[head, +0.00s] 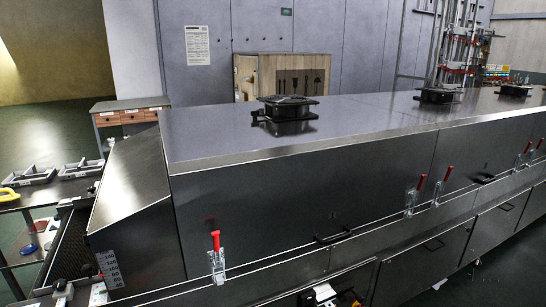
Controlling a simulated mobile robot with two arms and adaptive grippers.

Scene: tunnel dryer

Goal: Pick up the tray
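Two grey metal tray-like frames with raised rims and cross pieces lie on a side table at the left: one frame (30,176) near the left edge, another frame (82,168) just right of it. I cannot tell whether either is the tray of the task. I see neither of my grippers clearly. A small white and black object (325,292) shows at the bottom edge, in front of the dryer's lower panels; I cannot tell what it is.
The long steel tunnel dryer (300,195) fills the middle and right, with red-handled clamps (216,255) along its side. A yellow-handled tool (8,195) lies on the side table. A drawer bench (130,112) stands behind. Green floor (50,130) is open at the back left.

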